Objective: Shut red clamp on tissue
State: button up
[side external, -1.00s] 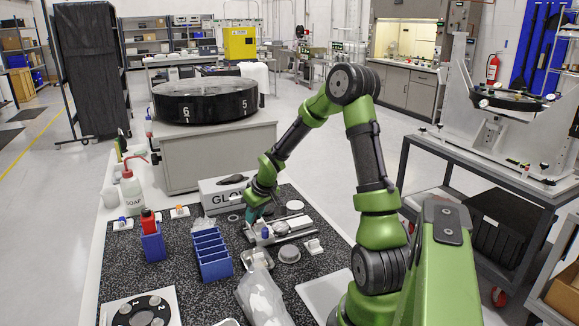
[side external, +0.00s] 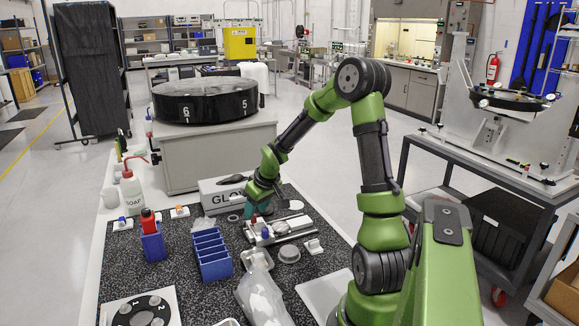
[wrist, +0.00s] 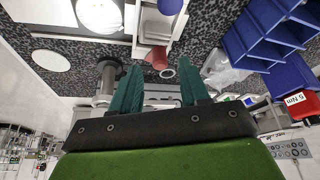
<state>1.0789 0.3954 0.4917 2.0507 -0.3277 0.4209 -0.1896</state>
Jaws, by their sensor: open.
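My gripper (side external: 251,209) is open, with its teal fingers at the far left end of the light-coloured fixture (side external: 290,228) on the speckled mat. In the wrist view my gripper (wrist: 159,72) has its two fingers spread, with nothing held between them. The red clamp part (wrist: 158,57) shows beyond and between the fingertips, apart from both, beside a white block of the fixture. A blue clamp part (wrist: 170,5) is farther away at the top edge; it also shows in the side view (side external: 265,233). I cannot clearly make out the tissue.
Blue bins (side external: 211,255) and a blue holder with a red tool (side external: 152,243) stand to the left. A round grey piece (side external: 289,253) and a clear bag (side external: 262,299) lie in front of the fixture.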

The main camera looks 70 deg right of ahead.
jog(key=v, duration=1.4)
jog(key=shift+c, duration=0.4)
jog(key=shift+a+f, duration=0.1)
jog(key=shift+f, duration=0.05)
jog(key=shift+c, duration=1)
jog(key=w+d+m+g+y, duration=0.5)
jog(key=w+d+m+y, duration=0.15)
jog(key=d+m, duration=0.45)
jog(key=shift+m, duration=0.5)
jog(key=x, duration=1)
jog(key=w+a+x, duration=0.1)
jog(key=x, duration=0.5)
jog(key=shift+w, duration=0.1)
